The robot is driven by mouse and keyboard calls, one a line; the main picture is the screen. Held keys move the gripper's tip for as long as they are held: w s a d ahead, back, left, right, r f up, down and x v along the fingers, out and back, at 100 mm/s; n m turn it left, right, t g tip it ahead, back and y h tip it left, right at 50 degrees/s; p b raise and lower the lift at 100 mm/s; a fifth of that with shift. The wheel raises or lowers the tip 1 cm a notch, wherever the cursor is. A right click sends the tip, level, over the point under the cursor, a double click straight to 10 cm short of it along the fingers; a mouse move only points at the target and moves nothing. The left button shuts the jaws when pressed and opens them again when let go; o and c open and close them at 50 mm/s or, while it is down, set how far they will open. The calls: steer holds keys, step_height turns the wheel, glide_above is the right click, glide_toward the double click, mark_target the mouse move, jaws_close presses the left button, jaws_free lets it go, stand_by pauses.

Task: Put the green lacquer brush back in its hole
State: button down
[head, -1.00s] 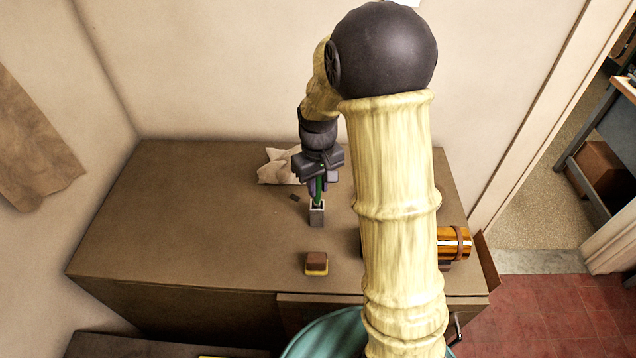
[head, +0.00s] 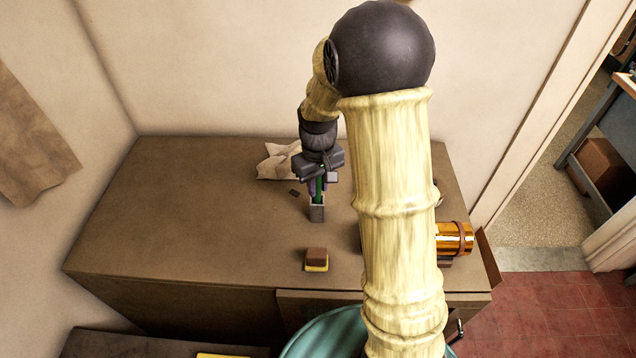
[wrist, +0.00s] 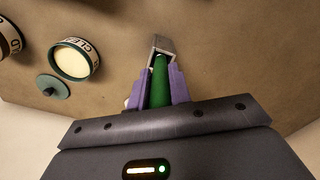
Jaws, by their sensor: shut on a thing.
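The green lacquer brush (wrist: 159,88) is upright between the purple fingers of my gripper (wrist: 159,90) in the wrist view. In the head view my gripper (head: 319,183) is shut on its green handle, above the worktop. A small grey square block (head: 316,213) stands directly below the brush; it also shows in the wrist view (wrist: 162,44). The brush's lower end meets the top of this block. I cannot tell how deep it sits, as the hole is mostly hidden.
A brown and yellow block (head: 316,260) lies on the brown worktop (head: 200,215). A crumpled cloth (head: 278,161) lies behind my gripper. An amber cylinder (head: 455,238) is at the right. An open round tin (wrist: 74,58) and a green lid (wrist: 52,87) show in the wrist view.

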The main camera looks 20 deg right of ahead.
steer(key=shift+f, duration=0.4)
steer(key=c, duration=1.2)
jaws_free()
step_height(320, 180, up, 17)
steer(key=b, duration=0.3)
steer(key=shift+r, duration=0.2)
steer(key=shift+s+f, duration=0.1)
